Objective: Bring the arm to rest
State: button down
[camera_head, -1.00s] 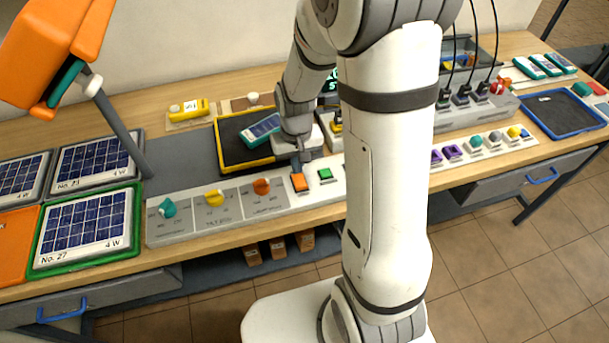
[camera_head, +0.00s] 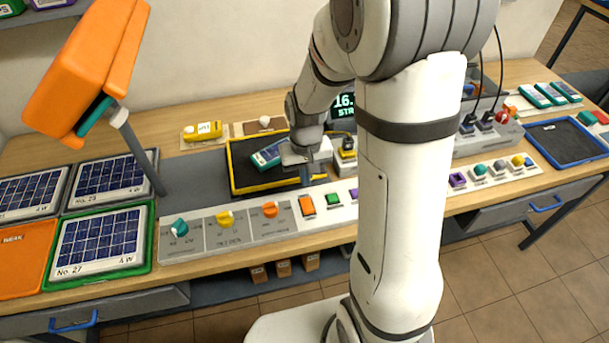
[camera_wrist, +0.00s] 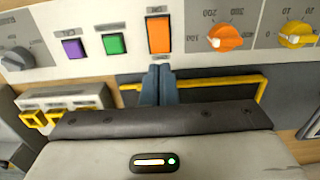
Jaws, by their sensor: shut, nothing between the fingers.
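My gripper (camera_head: 305,176) is shut and empty. In the head view it hangs over the front right part of the yellow-edged black tray (camera_head: 235,176), just behind the control panel (camera_head: 185,245). In the wrist view its closed fingertips (camera_wrist: 157,72) point toward the orange rocker button (camera_wrist: 159,36) and sit just short of it in the picture. The orange button also shows in the head view (camera_head: 307,206), beside a green button (camera_head: 333,198). My arm covers part of the panel and the bench behind it.
A teal-framed device (camera_head: 268,153) lies in the tray. An orange lamp (camera_head: 90,70) on a grey post stands at the left, above several solar panels (camera_head: 98,242). A blue-edged tray (camera_head: 565,140) is at the right.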

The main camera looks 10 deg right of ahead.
jog(key=s+d+r+t, duration=0.1)
jog(key=s+r+t, duration=0.2)
jog(key=s+r, duration=1.1)
jog(key=shift+b+v, duration=0.3)
jog(key=shift+v, duration=0.9)
jog(key=shift+d, duration=0.15)
